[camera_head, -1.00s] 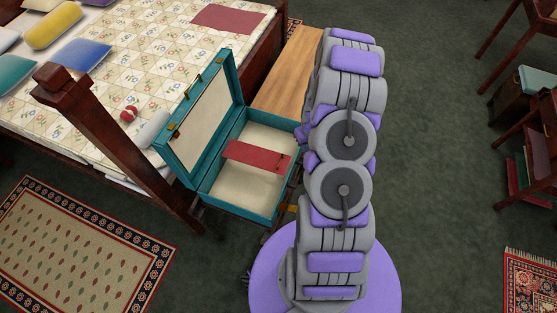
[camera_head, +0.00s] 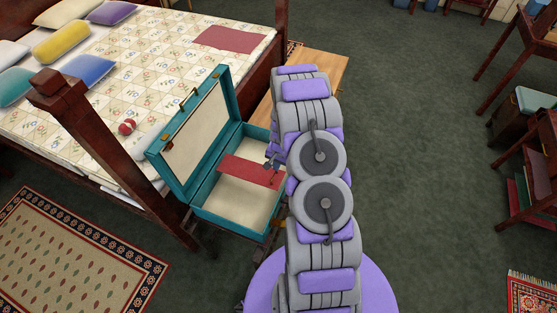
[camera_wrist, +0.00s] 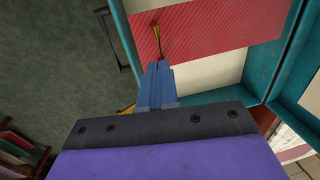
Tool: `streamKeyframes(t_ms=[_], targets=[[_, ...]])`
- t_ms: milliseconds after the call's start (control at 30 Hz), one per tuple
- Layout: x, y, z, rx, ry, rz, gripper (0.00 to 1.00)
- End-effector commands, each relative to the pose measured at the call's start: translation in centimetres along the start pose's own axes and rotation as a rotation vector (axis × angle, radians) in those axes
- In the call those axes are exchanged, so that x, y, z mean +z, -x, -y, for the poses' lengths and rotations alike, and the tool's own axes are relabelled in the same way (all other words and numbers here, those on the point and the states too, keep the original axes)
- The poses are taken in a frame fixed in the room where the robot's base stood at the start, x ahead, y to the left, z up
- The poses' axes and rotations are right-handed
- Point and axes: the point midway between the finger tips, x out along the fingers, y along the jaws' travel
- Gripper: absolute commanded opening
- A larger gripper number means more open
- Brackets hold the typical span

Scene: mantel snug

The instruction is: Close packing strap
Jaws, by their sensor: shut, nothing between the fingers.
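An open teal suitcase (camera_head: 243,226) stands beside the bed, its lid (camera_head: 160,160) leaning back to the left. A red packing strap (camera_head: 240,168) spans the cream-lined case from left to right; in the wrist view it is a wide striped red band (camera_wrist: 215,25). My gripper (camera_head: 271,166) is at the right end of the strap, above the case's right side. In the wrist view my blue fingers (camera_wrist: 158,68) are shut and empty, pointing at the strap. A thin yellow and dark piece (camera_wrist: 158,40) shows just beyond the fingertips. Whether the fingers touch the strap I cannot tell.
The bed (camera_head: 150,85) with its dark post (camera_head: 110,150) stands left of the case. A wooden bench (camera_head: 322,72) lies behind my arm. A patterned rug (camera_head: 75,255) is at the lower left. Green carpet (camera_head: 430,170) is open to the right.

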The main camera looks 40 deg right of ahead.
Motion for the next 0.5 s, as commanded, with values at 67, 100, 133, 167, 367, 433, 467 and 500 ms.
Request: streamKeyframes(t_ms=[67,100,133,167,367,433,467,500], targets=[[0.1,-1.8,-0.1,0.002,0.000,0.001,0.00],[0.1,-2.5,-0.1,0.001,0.001,0.000,0.00],[0.0,-2.9,0.0,0.001,0.000,-0.001,0.00],[-0.1,-3.2,0.0,0.000,0.000,-0.002,0.00],[-0.2,-4.9,-0.1,-0.002,0.001,-0.001,0.00],[-0.2,-5.1,-0.1,-0.001,0.000,0.000,0.00],[-0.2,-5.2,-0.1,-0.001,0.000,0.000,0.00],[-0.2,-5.2,-0.1,-0.002,0.000,0.000,0.00]])
